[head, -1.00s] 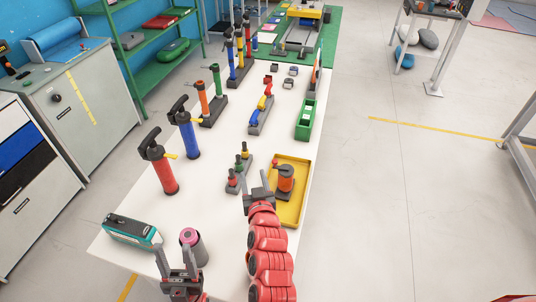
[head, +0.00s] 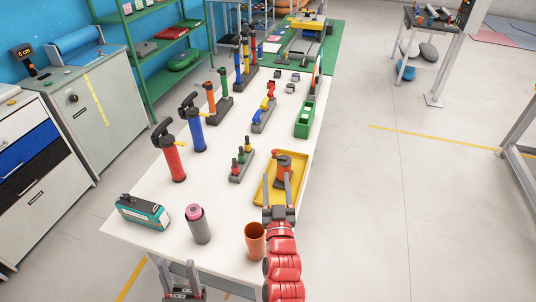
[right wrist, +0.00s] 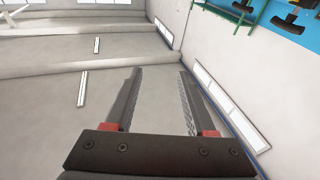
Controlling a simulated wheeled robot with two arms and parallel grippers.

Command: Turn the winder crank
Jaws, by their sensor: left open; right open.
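The winder (head: 284,170) is an orange spool body with a dark top, standing in a yellow tray (head: 298,194). A small red knob (head: 276,152), which looks like the crank's handle, shows at its upper left. My right gripper (head: 279,182) is open in front of the winder in the head view, its fingers overlapping the tray in the picture. Contact cannot be told. In the right wrist view its fingers (right wrist: 157,95) are apart with nothing between them. My left gripper (head: 182,275) is open and empty low at the bottom edge, by the table's front.
An orange cup (head: 255,240), a grey cylinder with a pink roll (head: 198,224) and a teal box (head: 143,211) stand near the table's front. Red (head: 173,158) and blue (head: 192,124) pumps stand at left. A green bin (head: 304,119) lies beyond the tray.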

